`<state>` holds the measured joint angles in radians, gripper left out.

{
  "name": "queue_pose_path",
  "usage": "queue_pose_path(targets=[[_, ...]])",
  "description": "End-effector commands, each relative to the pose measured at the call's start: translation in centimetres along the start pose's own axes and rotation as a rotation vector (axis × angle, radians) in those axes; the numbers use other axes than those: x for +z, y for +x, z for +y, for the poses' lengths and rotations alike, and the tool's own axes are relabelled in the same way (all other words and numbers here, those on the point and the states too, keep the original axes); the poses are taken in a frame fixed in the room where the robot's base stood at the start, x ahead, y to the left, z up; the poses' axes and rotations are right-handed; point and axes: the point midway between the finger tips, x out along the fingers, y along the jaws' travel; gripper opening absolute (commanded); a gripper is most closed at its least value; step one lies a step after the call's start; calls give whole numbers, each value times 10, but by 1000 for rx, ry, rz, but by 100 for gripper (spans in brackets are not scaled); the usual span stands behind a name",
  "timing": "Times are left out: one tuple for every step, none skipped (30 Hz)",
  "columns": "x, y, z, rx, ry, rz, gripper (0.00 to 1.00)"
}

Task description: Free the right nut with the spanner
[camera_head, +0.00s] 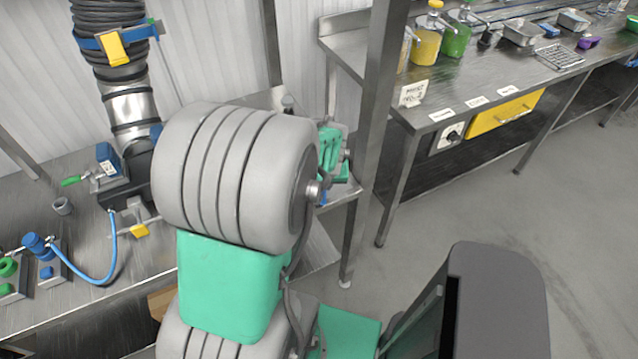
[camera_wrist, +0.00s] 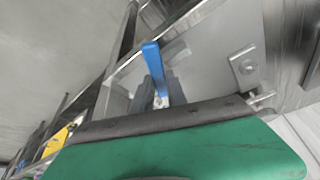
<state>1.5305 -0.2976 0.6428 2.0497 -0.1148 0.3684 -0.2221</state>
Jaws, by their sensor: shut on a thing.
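In the wrist view my gripper (camera_wrist: 160,98) is shut on a blue-handled tool (camera_wrist: 152,60), which appears to be the spanner. The blue part sticks up between the two dark fingers, and the spanner's head cannot be made out. A pale metal plate with a round bolt or nut (camera_wrist: 247,67) is to the right of the gripper, apart from the blue handle. I cannot tell whether it is the right nut. In the head view my large grey arm covers the middle, and the gripper and the nuts cannot be clearly made out.
A steel bench (camera_head: 85,265) at left carries a ribbed duct (camera_head: 112,45), a blue hose (camera_head: 108,265) and green and blue fittings. A steel post (camera_head: 378,110) stands right of my arm. A second bench (camera_head: 440,85) holds jars and trays. The floor (camera_head: 590,220) at right is clear.

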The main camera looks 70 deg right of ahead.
Motion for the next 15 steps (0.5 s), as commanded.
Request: queue_pose_path(targets=[[0,1,6,-5,-15,0,0],[1,1,7,-10,-29,-1,0],[1,1,9,-16,-44,-2,0],[1,1,10,-21,-53,-2,0],[1,1,10,-24,-61,-2,0],[1,0,10,-26,-68,-2,0],[1,0,10,-27,-71,-2,0],[1,0,10,-27,-72,-2,0],[1,0,10,-27,-72,-2,0],[1,0,10,-27,-71,-2,0],[1,0,10,-27,-71,-2,0],[1,0,10,-27,-71,-2,0],[0,0,10,-27,-71,-2,0],[0,0,10,-26,-69,-2,0],[0,0,8,-24,-62,-2,0]])
